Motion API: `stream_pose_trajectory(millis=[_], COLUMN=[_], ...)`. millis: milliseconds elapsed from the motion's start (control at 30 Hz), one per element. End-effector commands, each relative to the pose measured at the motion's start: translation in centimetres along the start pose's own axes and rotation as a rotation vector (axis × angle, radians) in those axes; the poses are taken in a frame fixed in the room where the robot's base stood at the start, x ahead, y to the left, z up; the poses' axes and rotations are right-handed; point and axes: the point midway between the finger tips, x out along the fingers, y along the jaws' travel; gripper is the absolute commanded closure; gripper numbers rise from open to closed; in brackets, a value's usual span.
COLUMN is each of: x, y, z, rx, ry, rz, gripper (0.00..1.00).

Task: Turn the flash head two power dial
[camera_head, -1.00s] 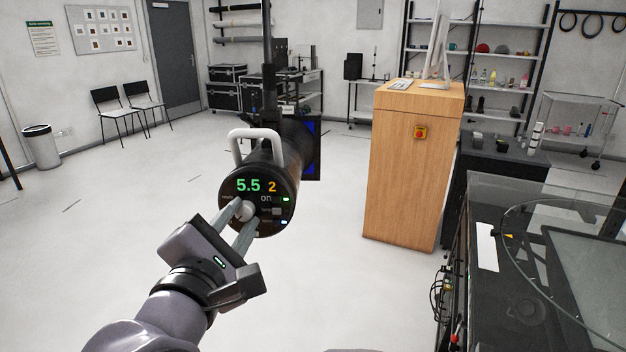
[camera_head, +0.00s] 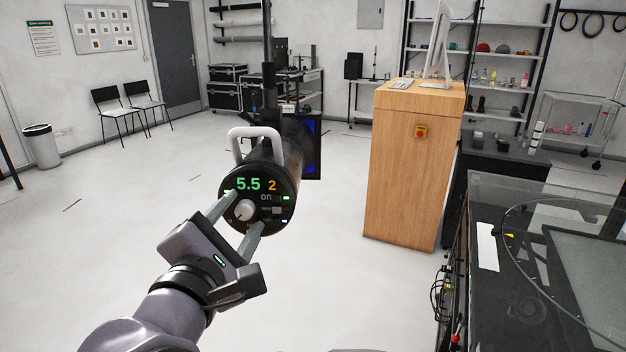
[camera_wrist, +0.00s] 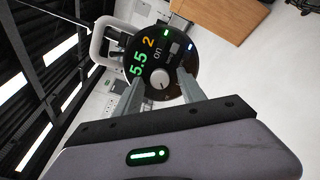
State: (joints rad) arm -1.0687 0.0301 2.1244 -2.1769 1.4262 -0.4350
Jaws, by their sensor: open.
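The flash head (camera_head: 272,170) is a black cylinder with a pale handle on top, and its round rear panel faces me. The panel shows a green "5.5", an orange "2" and the word "on". The power dial (camera_head: 243,210) is a small white knob low on the panel; it also shows in the wrist view (camera_wrist: 160,78). My gripper (camera_head: 240,211) is open, with one finger on each side of the dial and a visible gap to it. In the wrist view the gripper (camera_wrist: 158,84) also spans the dial without touching it.
A wooden cabinet (camera_head: 412,165) with a monitor and a red button stands to the right of the flash head. A dark turntable (camera_head: 560,270) with a glass top is at the lower right. The floor on the left is clear, with chairs and a bin farther back.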

Motion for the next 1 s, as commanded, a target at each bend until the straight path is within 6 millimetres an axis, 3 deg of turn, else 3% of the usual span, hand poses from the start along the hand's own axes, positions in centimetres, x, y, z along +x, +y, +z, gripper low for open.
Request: stream_pose_trajectory(millis=[167,400,500,633,900,1000], x=[-2.4,-9.1,-10.8,-11.9,-11.9,-10.5], y=[0.3,0.5,0.3,0.1,-0.1,-2.1], z=[0.1,0.1,0.1,0.1,0.1,1.6], rx=[-0.001,-0.001,0.000,0.000,0.001,0.029], ry=[0.004,0.005,0.004,0.001,-0.001,-0.027], rz=[0.003,0.003,0.003,0.002,-0.002,-0.088], gripper=[0.52,0.52,0.52,0.52,0.52,0.52])
